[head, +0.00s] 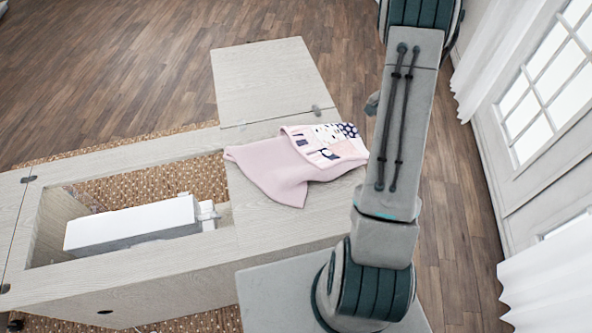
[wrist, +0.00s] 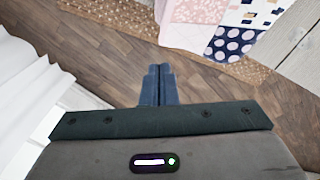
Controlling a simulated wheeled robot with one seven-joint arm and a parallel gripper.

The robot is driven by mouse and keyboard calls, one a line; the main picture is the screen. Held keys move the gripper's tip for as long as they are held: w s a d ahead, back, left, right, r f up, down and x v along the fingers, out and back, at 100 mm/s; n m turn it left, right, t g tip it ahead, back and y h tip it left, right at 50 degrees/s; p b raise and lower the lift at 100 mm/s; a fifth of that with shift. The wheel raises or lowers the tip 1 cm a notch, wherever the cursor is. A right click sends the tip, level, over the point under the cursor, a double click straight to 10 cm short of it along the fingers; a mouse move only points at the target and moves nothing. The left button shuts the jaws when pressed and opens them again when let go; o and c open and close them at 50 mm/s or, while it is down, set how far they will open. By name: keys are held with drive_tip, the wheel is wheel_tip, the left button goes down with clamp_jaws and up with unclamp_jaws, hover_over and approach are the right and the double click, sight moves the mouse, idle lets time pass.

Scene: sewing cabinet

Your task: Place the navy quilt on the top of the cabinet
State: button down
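The quilt (head: 282,168) is pale pink with a patchwork part in navy, white and pink. It lies loosely folded on the right part of the cabinet top (head: 262,225), and its patchwork corner reaches the right edge. In the wrist view the quilt (wrist: 205,35) shows at the top, with navy dotted patches beside the cabinet's pale wood (wrist: 303,50). My gripper (wrist: 158,70) has its two fingers together with nothing visible between them. It is over the floor, apart from the quilt. My gripper cannot be made out in the head view, where my arm covers part of the scene.
A white sewing machine (head: 135,225) sits in the cabinet's opening, left of the quilt. A bare leaf (head: 268,78) extends at the back. A woven rug (head: 150,183) lies beneath. Curtains (head: 550,290) and a window (head: 548,75) are at the right, with bare floor (head: 455,215) between.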

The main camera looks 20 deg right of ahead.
drive_tip(key=s+a+f, duration=0.1)
drive_tip(key=a, duration=0.5)
drive_tip(key=s+a+f, duration=0.2)
drive_tip(key=a, duration=0.5)
drive_tip(key=s+a+f, duration=0.1)
drive_tip(key=a, duration=0.6)
drive_tip(key=shift+s+f, duration=0.15)
drive_tip(key=shift+f, duration=0.2)
drive_tip(key=shift+d, duration=0.1)
wheel_tip(320, 180, down, 5)
drive_tip(key=b, duration=0.5)
drive_tip(key=shift+f, duration=0.2)
wheel_tip(320, 180, up, 9)
drive_tip(key=p, duration=0.6)
drive_tip(key=shift+r+p, duration=0.15)
drive_tip(key=shift+p, duration=0.25)
